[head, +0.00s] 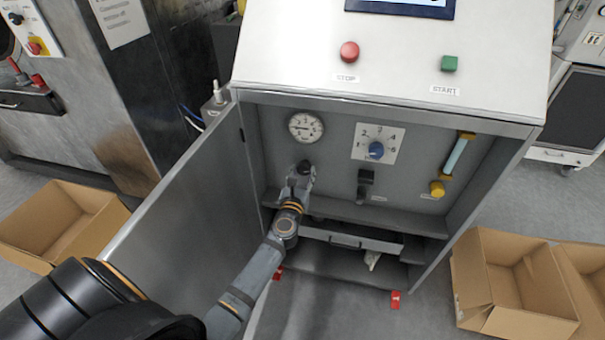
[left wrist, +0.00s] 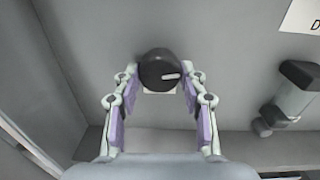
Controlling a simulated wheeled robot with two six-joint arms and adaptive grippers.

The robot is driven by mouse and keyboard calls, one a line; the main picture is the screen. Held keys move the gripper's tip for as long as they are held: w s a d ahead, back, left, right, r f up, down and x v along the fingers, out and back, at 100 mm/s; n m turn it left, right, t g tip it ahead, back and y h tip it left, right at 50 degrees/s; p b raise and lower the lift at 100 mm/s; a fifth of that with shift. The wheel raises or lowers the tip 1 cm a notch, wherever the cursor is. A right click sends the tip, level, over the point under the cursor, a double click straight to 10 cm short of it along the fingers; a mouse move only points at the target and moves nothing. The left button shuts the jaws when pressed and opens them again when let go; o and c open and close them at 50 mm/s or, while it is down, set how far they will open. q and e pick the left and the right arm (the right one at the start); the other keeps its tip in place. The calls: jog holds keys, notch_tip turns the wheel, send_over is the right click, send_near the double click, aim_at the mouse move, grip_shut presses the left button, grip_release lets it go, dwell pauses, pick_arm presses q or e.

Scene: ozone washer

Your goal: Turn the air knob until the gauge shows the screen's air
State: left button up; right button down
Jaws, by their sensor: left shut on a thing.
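The black air knob (head: 304,166) sits on the cabinet's back panel below the round gauge (head: 306,126). In the left wrist view the knob (left wrist: 160,70) carries a white mark that points right. My left gripper (head: 297,182) reaches into the cabinet from below, and its fingers (left wrist: 160,82) are closed on both sides of the knob. The gauge has a white face with a dark needle; the needle seems to point left, but its reading is too small to tell. The screen (head: 402,5) is cut off by the top edge, so its air value is hidden. My right gripper is not in view.
The cabinet door (head: 185,205) stands open at left. Right of the knob are a numbered blue dial (head: 376,150), a black valve handle (head: 365,183) and a yellow-ended tube (head: 456,155). A shelf (head: 350,212) runs below. Red STOP (head: 349,52) and green START (head: 449,63) buttons sit above.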

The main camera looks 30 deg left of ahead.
pick_arm(q)
jog(key=m+p, duration=0.1)
jog(key=m, duration=0.4)
jog(key=m+p, duration=0.1)
jog(key=m, duration=0.3)
jog(key=shift+m+p, duration=0.3)
jog(key=shift+p, duration=0.05)
jog(key=m+p, duration=0.1)
jog(key=m, duration=0.3)
jog(key=shift+m, duration=0.4)
jog(key=m+p, duration=0.2)
jog(key=m, duration=0.1)
jog(key=shift+a+m+h, duration=0.1)
jog(key=shift+m+h, duration=0.2)
jog(key=m+p, duration=0.2)
jog(key=m, duration=0.2)
jog(key=shift+s+m, duration=0.1)
jog(key=shift+m, duration=0.3)
jog(key=m+p, duration=0.2)
jog(key=m, duration=0.2)
jog(key=shift+r+m+p, duration=0.1)
jog(key=shift+m+p, duration=0.2)
jog(key=shift+p, duration=0.1)
jog(key=m+p, duration=0.2)
jog(key=m, duration=0.2)
jog(key=shift+m+p, duration=0.65)
jog(key=shift+m, duration=0.95)
